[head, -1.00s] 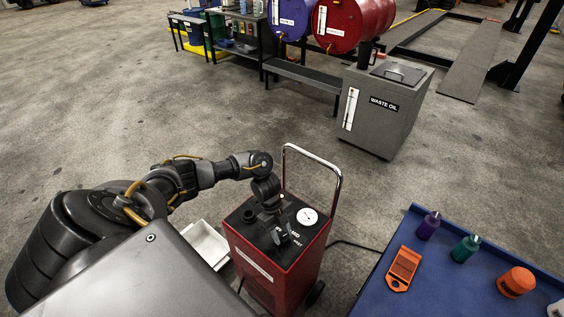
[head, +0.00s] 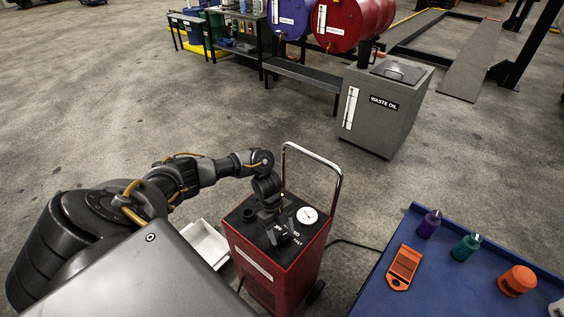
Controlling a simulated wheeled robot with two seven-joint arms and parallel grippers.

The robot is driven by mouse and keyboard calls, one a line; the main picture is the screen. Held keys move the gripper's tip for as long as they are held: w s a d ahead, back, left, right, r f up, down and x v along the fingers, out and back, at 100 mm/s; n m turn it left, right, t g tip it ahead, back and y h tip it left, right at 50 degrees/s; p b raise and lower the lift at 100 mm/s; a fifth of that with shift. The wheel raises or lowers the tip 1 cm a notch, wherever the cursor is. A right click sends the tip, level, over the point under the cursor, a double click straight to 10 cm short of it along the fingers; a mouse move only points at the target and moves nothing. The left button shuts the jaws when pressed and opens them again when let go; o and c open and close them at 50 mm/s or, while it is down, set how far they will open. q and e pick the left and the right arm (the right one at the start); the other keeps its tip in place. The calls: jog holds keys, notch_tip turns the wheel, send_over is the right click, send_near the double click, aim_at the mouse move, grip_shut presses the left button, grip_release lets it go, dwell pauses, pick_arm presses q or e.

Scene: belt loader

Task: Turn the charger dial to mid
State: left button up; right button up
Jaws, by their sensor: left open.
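The red charger (head: 262,262) stands on the floor with a chrome hoop handle (head: 338,180). Its black top panel (head: 241,222) carries a round white gauge (head: 307,216), a black knob at the left and white lettering, partly covered. My left gripper (head: 284,237) points down at the middle of this panel, over the place where the dial would be. Its jaws are open. The gripper hides the dial, so its setting and any contact cannot be told. My right gripper does not show.
A blue table (head: 440,285) at the lower right bears an orange tool (head: 403,267), bottles and an orange container. A white tray (head: 206,243) lies left of the charger. A grey waste oil bin (head: 385,110) stands behind. A cable runs right from the charger.

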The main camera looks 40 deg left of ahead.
pick_arm(q)
jog(key=s+v, duration=0.1)
jog(key=v, duration=0.9)
jog(key=shift+w+a+r+b, duration=0.2)
jog(key=shift+w+r+b, duration=0.2)
jog(key=shift+w+b, duration=0.05)
